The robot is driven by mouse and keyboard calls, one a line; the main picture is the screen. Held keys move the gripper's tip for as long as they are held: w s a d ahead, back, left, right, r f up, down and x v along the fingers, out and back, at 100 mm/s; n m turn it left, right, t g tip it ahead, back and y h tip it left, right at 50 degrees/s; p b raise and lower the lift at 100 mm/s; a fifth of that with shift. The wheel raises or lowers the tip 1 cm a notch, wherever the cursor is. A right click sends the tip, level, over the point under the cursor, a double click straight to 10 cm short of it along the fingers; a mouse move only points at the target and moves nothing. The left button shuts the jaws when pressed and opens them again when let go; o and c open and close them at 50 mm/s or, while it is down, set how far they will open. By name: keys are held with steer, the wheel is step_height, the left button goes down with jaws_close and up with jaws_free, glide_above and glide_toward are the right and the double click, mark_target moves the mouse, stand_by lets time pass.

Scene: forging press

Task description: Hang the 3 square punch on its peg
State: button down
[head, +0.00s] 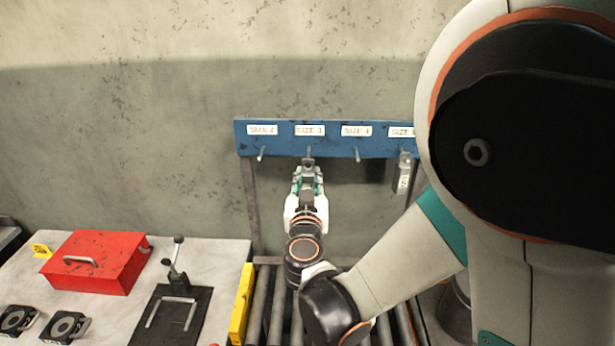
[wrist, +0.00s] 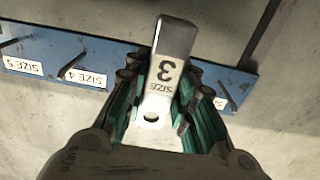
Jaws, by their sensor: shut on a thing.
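My gripper (head: 308,178) is shut on the grey metal punch marked 3 (wrist: 164,70), in front of the blue peg rail (head: 330,142). In the wrist view the punch lies between the green-padded fingers, its round hole towards the palm and its block end past the fingertips. In the head view a grey end of the punch (head: 308,162) shows just below the SIZE 3 label (head: 309,130). The peg under that label is mostly hidden by the punch and gripper. I cannot tell whether the punch touches it.
Bare pegs stand under SIZE 2 (head: 261,153) and SIZE 4 (head: 357,154). Another punch (head: 402,174) hangs from the rightmost peg. A roller conveyor (head: 277,310) lies below. A table (head: 225,262) with a red box (head: 98,262) and a lever device (head: 172,305) stands left.

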steer(key=shift+w+d+f+p, duration=0.1)
steer(key=shift+w+p, duration=0.3)
steer(key=shift+w, duration=2)
steer(key=shift+w+f+b, duration=0.45)
steer(key=shift+w+b, duration=0.15)
steer(key=shift+b, duration=0.1)
steer(key=c, duration=1.3)
jaws_free()
